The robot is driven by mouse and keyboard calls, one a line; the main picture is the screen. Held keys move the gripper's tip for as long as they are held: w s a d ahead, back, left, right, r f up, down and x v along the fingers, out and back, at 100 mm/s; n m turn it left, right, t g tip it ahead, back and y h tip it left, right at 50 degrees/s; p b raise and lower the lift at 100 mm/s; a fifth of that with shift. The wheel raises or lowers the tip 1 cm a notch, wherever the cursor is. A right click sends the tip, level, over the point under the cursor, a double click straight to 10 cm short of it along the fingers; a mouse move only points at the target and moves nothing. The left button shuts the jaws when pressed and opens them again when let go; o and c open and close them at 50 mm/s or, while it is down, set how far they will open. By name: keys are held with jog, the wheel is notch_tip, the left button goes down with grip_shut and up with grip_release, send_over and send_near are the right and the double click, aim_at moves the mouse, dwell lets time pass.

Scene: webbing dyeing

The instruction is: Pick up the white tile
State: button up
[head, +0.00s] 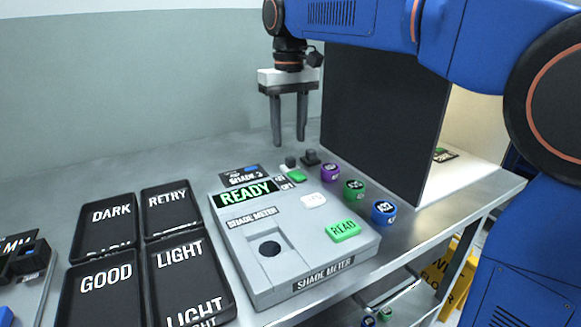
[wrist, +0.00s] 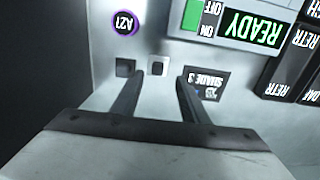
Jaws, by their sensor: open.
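A small white tile (head: 290,161) stands with a dark base or holder behind the shade meter in the head view. It shows as a pale piece with a dark lower part in the wrist view (wrist: 158,66). My gripper (head: 289,142) points down with two dark fingers apart and nothing between them. In the head view its fingertips are just above the tile. In the wrist view the tile lies between and slightly beyond the fingertips (wrist: 159,82). I cannot tell the exact height gap.
A black block (head: 311,157) stands close beside the tile. The grey shade meter (head: 290,278) shows READY. Purple (head: 330,172), green (head: 354,189) and blue (head: 383,211) pots line its right side. Black labelled trays (head: 104,229) lie left. A dark panel (head: 380,120) rises at right.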

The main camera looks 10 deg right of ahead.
aim_at(291, 158)
jog(key=shift+w+d+f, duration=0.1)
jog(key=shift+f, duration=1.4)
jog(key=shift+w+d+f, duration=0.1)
jog(key=shift+f, duration=1.35)
grip_shut()
